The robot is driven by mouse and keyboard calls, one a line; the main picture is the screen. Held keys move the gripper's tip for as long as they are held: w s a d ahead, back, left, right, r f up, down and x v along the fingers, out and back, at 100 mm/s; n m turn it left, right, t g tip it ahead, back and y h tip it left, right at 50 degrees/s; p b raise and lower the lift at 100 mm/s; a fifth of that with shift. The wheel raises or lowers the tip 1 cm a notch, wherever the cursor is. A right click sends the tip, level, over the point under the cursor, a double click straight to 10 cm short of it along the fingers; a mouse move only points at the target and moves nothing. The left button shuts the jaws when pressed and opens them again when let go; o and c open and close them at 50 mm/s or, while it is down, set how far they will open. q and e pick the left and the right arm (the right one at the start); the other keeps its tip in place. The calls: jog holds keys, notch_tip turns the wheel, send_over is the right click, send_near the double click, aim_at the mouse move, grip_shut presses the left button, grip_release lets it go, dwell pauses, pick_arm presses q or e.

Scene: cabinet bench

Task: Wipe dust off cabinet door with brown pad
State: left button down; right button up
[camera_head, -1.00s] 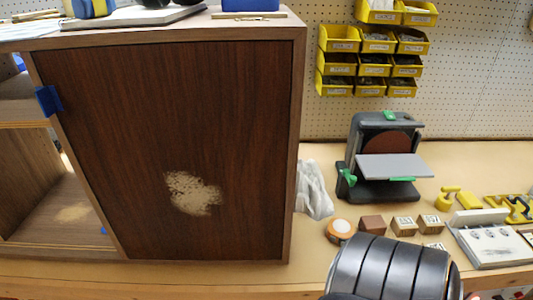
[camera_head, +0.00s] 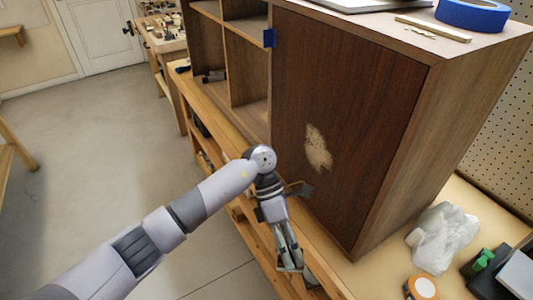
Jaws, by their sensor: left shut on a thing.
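The cabinet door (camera_head: 345,110) is dark brown wood. A pale tan patch of dust (camera_head: 318,147) lies on its middle-left part. My left gripper (camera_head: 290,267) is in front of the cabinet, below and left of the dust, apart from the door. Its fingers point down and it is shut on the brown pad, which is mostly hidden, with only a thin dark edge at the fingertips. My right gripper is not in view.
A crumpled clear bag (camera_head: 442,237) and a tape roll (camera_head: 422,288) lie on the bench at right. Open floor (camera_head: 110,140) is at left.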

pick_arm(q)
jog(key=w+d+r+n+t+h+p, duration=0.15)
jog(key=w+r+n+t+h, duration=0.3)
jog(key=n, duration=0.45)
jog(key=w+r+n+t+h+p, duration=0.35)
jog(key=r+n+t+h, duration=0.2)
jog(key=n, duration=0.25)
jog(key=w+a+r+n+t+y+p, duration=0.2)
jog(key=w+a+n+t+y+p, duration=0.3)
jog(key=w+a+n+t, duration=0.5)
jog(key=w+d+n+t+b, duration=0.1)
jog(key=d+t+b, duration=0.1)
jog(key=d, duration=0.4)
jog(key=shift+y, duration=0.4)
jog(key=shift+w, duration=0.1)
jog(key=shift+w+d, duration=0.5)
jog(key=shift+d, duration=0.1)
jog(key=shift+s, duration=0.1)
